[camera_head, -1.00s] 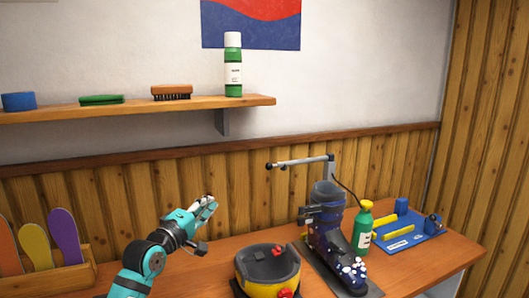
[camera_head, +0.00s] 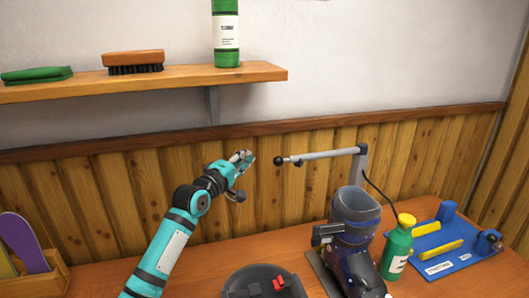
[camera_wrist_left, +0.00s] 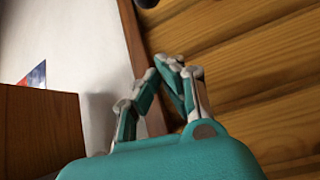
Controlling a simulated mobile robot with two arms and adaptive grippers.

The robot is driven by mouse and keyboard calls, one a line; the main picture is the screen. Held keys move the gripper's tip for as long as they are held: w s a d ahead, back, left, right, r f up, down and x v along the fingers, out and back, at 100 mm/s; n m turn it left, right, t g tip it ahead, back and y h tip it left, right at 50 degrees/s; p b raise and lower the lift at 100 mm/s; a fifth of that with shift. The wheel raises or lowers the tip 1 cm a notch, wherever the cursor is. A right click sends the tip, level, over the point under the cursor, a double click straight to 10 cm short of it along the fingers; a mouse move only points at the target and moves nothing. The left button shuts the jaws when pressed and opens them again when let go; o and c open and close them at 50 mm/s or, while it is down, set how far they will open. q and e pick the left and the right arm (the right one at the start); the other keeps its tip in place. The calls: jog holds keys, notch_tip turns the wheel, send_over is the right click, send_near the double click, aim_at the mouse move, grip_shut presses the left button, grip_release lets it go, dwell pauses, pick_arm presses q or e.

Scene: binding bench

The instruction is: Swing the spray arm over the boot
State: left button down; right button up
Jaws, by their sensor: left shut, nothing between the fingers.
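The spray arm (camera_head: 322,154) is a thin grey bar on an upright post behind the boot. It points left along the wall, and its dark knobbed free end lies left of the boot. The dark boot (camera_head: 355,215) stands upright on the bench, its lower part cut off by the picture's edge. My left gripper (camera_head: 246,157) is shut and empty, just left of the knobbed end at about its height in the picture, with a small gap showing. Its closed fingers also show in the left wrist view (camera_wrist_left: 168,68). My right gripper is not in view.
A green bottle with a yellow cap (camera_head: 398,247) stands right of the boot, beside a blue tool board (camera_head: 463,259). A dark round holder (camera_head: 262,280) stands in front.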

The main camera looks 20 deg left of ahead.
pick_arm(q)
jog(key=x, duration=0.6)
jog(key=shift+w+f+p, duration=0.15)
jog(key=shift+w+p, duration=0.2)
jog(key=shift+p, duration=0.05)
jog(key=s+d+p, duration=0.1)
jog(key=s+d+f+p, duration=0.1)
jog(key=d, duration=0.1)
jog(key=shift+s+d+p, duration=0.15)
jog(key=shift+s+p, duration=0.05)
jog(key=shift+p, duration=0.15)
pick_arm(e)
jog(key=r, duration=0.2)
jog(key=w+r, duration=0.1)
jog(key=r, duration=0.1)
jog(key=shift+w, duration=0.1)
